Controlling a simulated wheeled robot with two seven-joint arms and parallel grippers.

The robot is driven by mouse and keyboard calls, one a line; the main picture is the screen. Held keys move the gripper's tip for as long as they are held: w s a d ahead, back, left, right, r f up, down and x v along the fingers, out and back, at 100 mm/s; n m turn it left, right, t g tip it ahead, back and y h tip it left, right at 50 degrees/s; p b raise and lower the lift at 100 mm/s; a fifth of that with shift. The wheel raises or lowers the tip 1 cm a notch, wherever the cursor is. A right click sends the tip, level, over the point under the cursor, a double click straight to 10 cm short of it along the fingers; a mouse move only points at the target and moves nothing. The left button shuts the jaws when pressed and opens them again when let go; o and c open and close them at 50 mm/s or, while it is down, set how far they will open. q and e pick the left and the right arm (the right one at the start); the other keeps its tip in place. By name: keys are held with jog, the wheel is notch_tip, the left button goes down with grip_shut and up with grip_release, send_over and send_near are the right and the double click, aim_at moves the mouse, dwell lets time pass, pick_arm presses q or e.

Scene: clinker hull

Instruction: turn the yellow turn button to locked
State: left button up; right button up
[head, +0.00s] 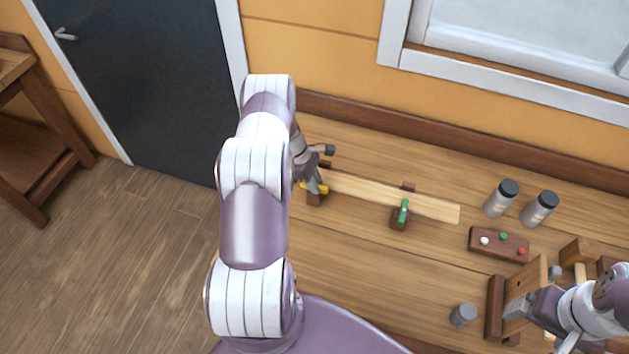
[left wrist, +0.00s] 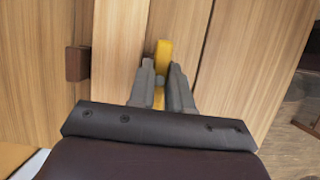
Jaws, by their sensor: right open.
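The yellow turn button (head: 323,188) sits on a dark block at the left end of a pale plank (head: 370,190) in the head view. In the left wrist view the yellow turn button (left wrist: 163,52) shows between and beyond the fingers. My left gripper (head: 321,167) is at the button; its fingers (left wrist: 163,72) lie on either side of it. I cannot tell whether they press on it; they partly hide it. My right gripper (head: 537,289) is open at the lower right, beside an upright wooden board (head: 524,279).
A green turn button (head: 404,211) on a dark block stands at the plank's front edge. Two grey bottles (head: 500,198) (head: 539,209), a panel with coloured buttons (head: 498,244) and a grey cylinder (head: 463,315) stand to the right. The bench front-centre is clear.

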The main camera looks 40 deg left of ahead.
pick_arm(q)
grip_shut()
jog(key=n+t+b, duration=0.1)
jog(key=n, duration=0.1)
jog(key=n+b, duration=0.2)
jog(key=shift+f+n+t+y, duration=0.1)
jog(key=shift+n+t+y, duration=0.3)
jog(key=n+y+b, duration=0.1)
jog(key=n+b, duration=0.1)
jog(key=n+t+b, duration=0.1)
jog(key=n+b, duration=0.1)
jog(key=n, duration=0.1)
jog(key=shift+w+y, duration=0.1)
jog(key=shift+y, duration=0.3)
jog(key=n+b, duration=0.1)
jog(key=n, duration=0.1)
jog(key=n+y+b, duration=0.1)
jog(key=n+b, duration=0.1)
jog(key=shift+n+t+y, duration=0.3)
jog(key=shift+n, duration=0.1)
jog(key=shift+r+n+y+b, duration=0.2)
jog(key=shift+n+y+b, duration=0.45)
jog(key=shift+n, duration=0.85)
jog(key=shift+r+n, duration=0.1)
jog(key=shift+n, duration=0.2)
